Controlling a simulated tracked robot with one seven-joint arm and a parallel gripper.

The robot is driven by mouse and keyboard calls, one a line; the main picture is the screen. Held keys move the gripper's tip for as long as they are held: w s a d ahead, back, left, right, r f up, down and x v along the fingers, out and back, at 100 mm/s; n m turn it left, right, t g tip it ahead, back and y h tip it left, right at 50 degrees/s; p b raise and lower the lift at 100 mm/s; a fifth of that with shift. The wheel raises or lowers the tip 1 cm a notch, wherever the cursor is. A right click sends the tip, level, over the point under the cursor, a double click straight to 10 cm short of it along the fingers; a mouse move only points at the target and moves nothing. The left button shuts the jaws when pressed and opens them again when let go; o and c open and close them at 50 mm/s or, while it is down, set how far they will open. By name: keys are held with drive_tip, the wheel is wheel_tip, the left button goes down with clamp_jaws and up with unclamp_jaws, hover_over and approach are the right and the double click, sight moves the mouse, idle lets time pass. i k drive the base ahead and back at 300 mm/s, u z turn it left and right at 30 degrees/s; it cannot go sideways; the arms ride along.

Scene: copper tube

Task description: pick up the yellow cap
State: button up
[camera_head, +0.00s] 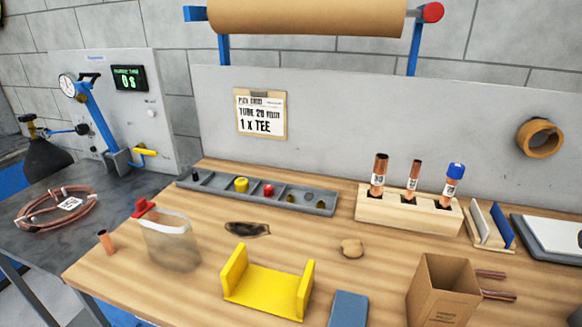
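The yellow cap (241,184) is a small round piece in a compartment of the long grey tray (215,190) at the back of the wooden table. A red cap (269,189) sits in the compartment to its right. A small black piece (195,175) is in the tray's left end, and small dark or brass pieces are toward its right end. My gripper does not show in this view, so its place relative to the yellow cap cannot be seen.
A yellow cradle (265,289), a clear bag (172,242) and a cardboard box (443,288) stand in front. A wooden block (381,212) with copper tubes stands right of the tray. The grey back panel (350,120) rises behind. A dark patch (247,229) lies before the tray.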

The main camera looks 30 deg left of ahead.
sight(241, 184)
drive_tip(key=z, duration=1.45)
drive_tip(key=i, duration=0.1)
drive_tip(key=u, duration=3.1)
drive_tip(key=k, duration=0.75)
drive_tip(key=u, duration=0.25)
drive_tip(key=i, duration=0.75)
drive_tip(key=z, duration=0.15)
